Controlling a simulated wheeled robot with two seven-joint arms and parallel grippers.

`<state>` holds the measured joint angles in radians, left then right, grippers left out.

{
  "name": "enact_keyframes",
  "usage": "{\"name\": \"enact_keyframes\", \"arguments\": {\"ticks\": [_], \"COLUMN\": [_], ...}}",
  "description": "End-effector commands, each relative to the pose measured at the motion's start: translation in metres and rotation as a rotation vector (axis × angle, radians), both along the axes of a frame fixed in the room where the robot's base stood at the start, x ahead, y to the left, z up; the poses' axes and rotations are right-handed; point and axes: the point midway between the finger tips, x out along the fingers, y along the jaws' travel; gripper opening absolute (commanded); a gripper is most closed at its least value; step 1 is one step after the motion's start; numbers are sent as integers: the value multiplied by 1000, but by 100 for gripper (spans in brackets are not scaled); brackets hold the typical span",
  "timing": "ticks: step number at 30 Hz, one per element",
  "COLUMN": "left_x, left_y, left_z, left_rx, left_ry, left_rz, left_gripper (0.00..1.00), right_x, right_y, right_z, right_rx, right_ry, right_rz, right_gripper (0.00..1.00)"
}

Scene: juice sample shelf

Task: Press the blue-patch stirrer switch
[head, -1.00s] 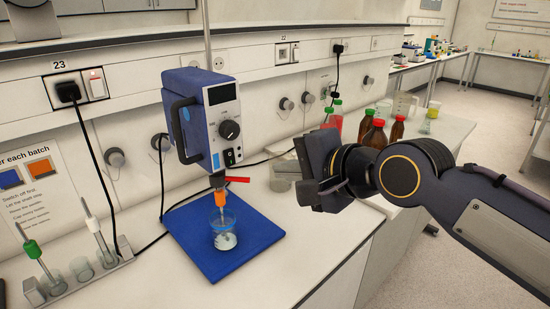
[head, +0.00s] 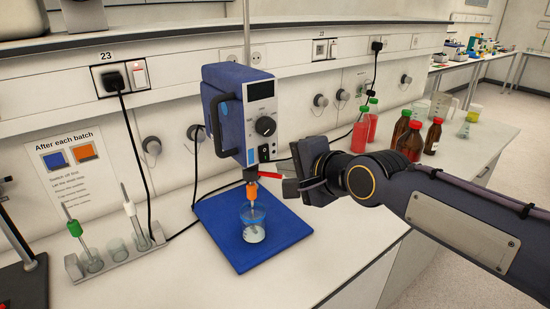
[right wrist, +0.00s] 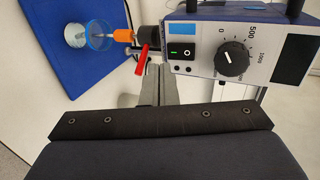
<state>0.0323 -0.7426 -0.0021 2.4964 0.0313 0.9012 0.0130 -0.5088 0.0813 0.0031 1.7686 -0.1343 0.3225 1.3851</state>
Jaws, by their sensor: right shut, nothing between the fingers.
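The blue overhead stirrer (head: 228,110) hangs on a rod above a blue mat. Its black rocker switch (head: 264,152) sits low on the front, beside a small blue patch (head: 251,156). In the right wrist view the switch (right wrist: 182,53) shows a green mark, with the blue patch (right wrist: 190,29) next to it and the speed knob (right wrist: 234,63) to its right. My right gripper (head: 287,180) is shut and empty, just right of and slightly below the switch, apart from it in the head view. Its fingers show in the wrist view (right wrist: 150,90) below the switch. My left gripper is out of view.
A beaker (head: 253,226) stands on the blue mat (head: 213,232) under the orange chuck (head: 251,192) and red lever (head: 266,176). A rack (head: 118,256) with electrodes stands left. Several bottles (head: 410,142) stand behind my right arm. The front bench is clear.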

Motion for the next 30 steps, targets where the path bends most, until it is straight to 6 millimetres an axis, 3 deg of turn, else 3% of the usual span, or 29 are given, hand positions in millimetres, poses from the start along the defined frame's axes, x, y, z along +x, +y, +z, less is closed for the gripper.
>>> {"name": "enact_keyframes", "arguments": {"ticks": [9,21,26,30], "left_x": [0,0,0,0], "left_y": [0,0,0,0], "left_z": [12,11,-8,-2], "left_rx": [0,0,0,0], "left_ry": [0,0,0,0], "left_rz": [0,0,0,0], "left_gripper": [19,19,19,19], "right_x": [31,34,37,37], "right_y": [23,24,27,27], "right_z": [-5,-6,-15,-8], "right_rx": [-1,0,24,23], "right_ry": [-1,-2,-31,-34], "right_rz": [0,-1,0,0], "right_gripper": [0,0,0,0]}}
